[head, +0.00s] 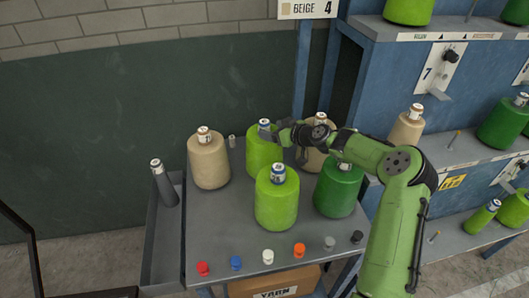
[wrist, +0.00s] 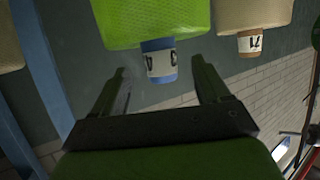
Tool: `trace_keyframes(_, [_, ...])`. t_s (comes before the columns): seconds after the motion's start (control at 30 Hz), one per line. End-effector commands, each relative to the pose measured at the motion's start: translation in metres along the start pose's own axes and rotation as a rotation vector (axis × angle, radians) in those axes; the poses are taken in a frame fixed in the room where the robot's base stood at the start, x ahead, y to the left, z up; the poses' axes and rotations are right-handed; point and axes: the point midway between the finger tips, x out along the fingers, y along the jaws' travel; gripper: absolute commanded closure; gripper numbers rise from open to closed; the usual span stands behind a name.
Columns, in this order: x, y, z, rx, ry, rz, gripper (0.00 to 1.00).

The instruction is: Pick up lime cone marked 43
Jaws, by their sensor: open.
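The lime cone marked 43 (head: 262,155) stands upright at the back of the grey table, with a blue-and-white label on its tube top. In the wrist view, where things appear upside down, the lime cone (wrist: 150,20) is at top centre and its label reads 43. My gripper (head: 280,134) is at its top in the head view. In the wrist view my gripper (wrist: 160,72) is open, with one finger on each side of the labelled tube end and a gap on both sides. A second lime cone (head: 277,205) stands in front of it.
A beige cone (head: 208,163) stands left; the wrist view shows a beige cone marked 71 (wrist: 248,14). Another beige cone (head: 316,158) is partly hidden behind my arm. A dark green cone (head: 338,190) stands right. Several coloured knobs line the table's front. A blue shelf (head: 376,72) rises at right.

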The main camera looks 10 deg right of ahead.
Motion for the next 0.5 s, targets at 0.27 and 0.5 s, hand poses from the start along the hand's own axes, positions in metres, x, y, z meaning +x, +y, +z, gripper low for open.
trace_keyframes(0.27, [0.035,0.000,-0.001,0.001,0.000,-0.002,0.24])
trace_keyframes(0.5, [0.035,0.000,-0.001,0.000,0.000,-0.002,0.38])
